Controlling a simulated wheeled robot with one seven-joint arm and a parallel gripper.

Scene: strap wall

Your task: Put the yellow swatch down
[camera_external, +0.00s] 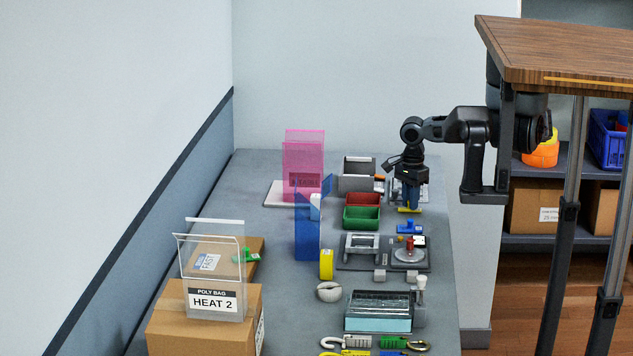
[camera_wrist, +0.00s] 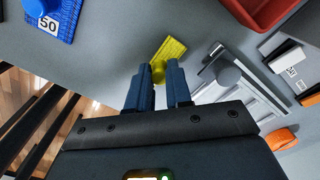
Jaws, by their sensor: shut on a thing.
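The yellow swatch (camera_external: 409,210) is low over the right side of the grey table, under my gripper (camera_external: 407,200). In the wrist view the yellow swatch (camera_wrist: 170,50) is a textured yellow piece with its near end between the two dark blue fingers of my gripper (camera_wrist: 160,72). My gripper is shut on it and points down. I cannot tell whether the swatch touches the table or hangs just above it.
A blue swatch marked 50 (camera_wrist: 52,22) lies near the table's edge. A red bin (camera_external: 363,199) and a green bin (camera_external: 361,218) stand left of my gripper. A grey-white fixture (camera_wrist: 245,95) and an orange piece (camera_wrist: 281,139) are close by on the right in the wrist view.

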